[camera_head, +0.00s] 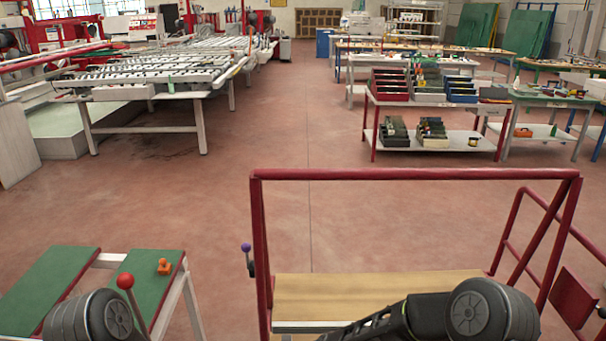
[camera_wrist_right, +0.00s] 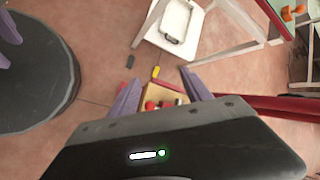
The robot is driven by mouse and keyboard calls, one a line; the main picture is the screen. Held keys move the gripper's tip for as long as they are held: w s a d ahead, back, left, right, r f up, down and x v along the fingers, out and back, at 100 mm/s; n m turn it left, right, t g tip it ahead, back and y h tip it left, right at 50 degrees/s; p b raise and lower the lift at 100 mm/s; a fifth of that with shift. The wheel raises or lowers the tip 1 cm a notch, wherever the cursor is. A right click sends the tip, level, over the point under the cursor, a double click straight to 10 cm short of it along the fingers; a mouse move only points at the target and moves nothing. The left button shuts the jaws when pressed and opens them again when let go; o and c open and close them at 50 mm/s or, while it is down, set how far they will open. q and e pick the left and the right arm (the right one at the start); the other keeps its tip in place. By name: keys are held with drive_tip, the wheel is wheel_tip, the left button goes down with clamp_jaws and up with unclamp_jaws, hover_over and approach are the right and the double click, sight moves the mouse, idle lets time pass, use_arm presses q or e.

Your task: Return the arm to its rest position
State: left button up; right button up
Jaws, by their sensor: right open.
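My right arm (camera_head: 440,316) shows at the bottom of the head view, bent, with its gripper out of that picture. In the right wrist view my right gripper (camera_wrist_right: 158,88) has its two purple fingers spread apart with nothing held between them. Beyond and below the fingers is a small wooden box (camera_wrist_right: 177,88) with red items, partly hidden by the gripper body. My left arm (camera_head: 95,316) shows only as a dark joint at the lower left of the head view. Purple pieces at the left edge of the wrist view look like my left gripper's fingers, cut off by the frame.
A red-railed cart (camera_head: 380,290) with a wooden deck stands in front. A green-topped table (camera_head: 45,285) with an orange piece (camera_head: 164,266) is at left, near a red-knobbed lever (camera_head: 126,282). A roller table (camera_head: 180,75) and shelved bins (camera_head: 425,85) stand farther back. The middle floor is clear.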

drive_tip(key=s+d+f+n+h, duration=0.1)
drive_tip(key=s+d+f+n, duration=0.2)
drive_tip(key=s, duration=0.5)
drive_tip(key=s+d+f+n+g+h, duration=0.1)
drive_tip(key=s+d+f+n, duration=0.2)
drive_tip(key=s+d+f, duration=0.2)
drive_tip(key=s+d+f+n+g+h+b, duration=0.1)
drive_tip(key=s+d+f+n, duration=0.1)
drive_tip(key=s+d+f, duration=0.2)
drive_tip(key=s+d, duration=0.3)
drive_tip(key=s, duration=0.4)
drive_tip(key=shift+d+f+n, duration=0.25)
drive_tip(key=shift+f+n, duration=0.15)
